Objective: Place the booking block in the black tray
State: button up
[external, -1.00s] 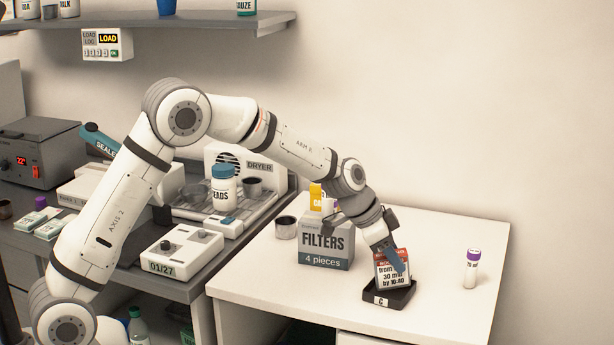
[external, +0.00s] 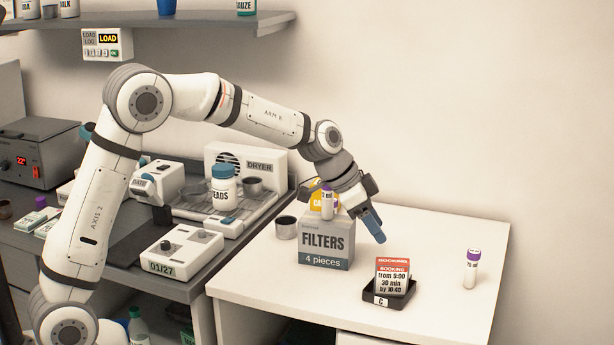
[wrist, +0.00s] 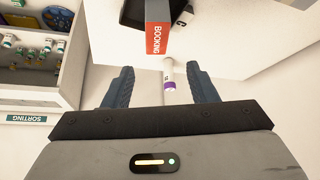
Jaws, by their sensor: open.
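The booking block (external: 393,275), white with a red top band, stands upright in the black tray (external: 402,299) marked "C" on the white table. In the wrist view the booking block (wrist: 158,38) shows its red end, with part of the black tray (wrist: 132,12) beside it. My gripper (external: 378,238) is up and to the left of the block, apart from it. In the wrist view my gripper (wrist: 160,86) has its two blue fingers spread wide with nothing held between them.
A grey FILTERS box (external: 326,246) stands left of the tray, close to my gripper. A purple-capped tube (external: 471,268) stands upright to the right. A small dark cup (external: 286,227) sits behind the box at left. The table's right part (external: 455,235) is mostly clear.

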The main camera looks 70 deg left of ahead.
jog(key=s+d+r+n+g, duration=0.1)
jog(key=s+d+r, duration=0.15)
jog(key=s, duration=0.65)
jog(key=s+d+r+n+g, duration=0.1)
jog(key=s+d+r, duration=0.15)
jog(key=s, duration=0.65)
jog(key=s+f+n+y, duration=0.1)
jog(key=s+f, duration=0.1)
jog(key=s, duration=0.8)
jog(key=s+f+n+g+y, duration=0.1)
jog(key=s+f, duration=0.1)
jog(key=s, duration=0.8)
jog(key=shift+s+d+f+n, duration=0.25)
jog(key=shift+s+d+n, duration=0.05)
jog(key=shift+d, duration=0.05)
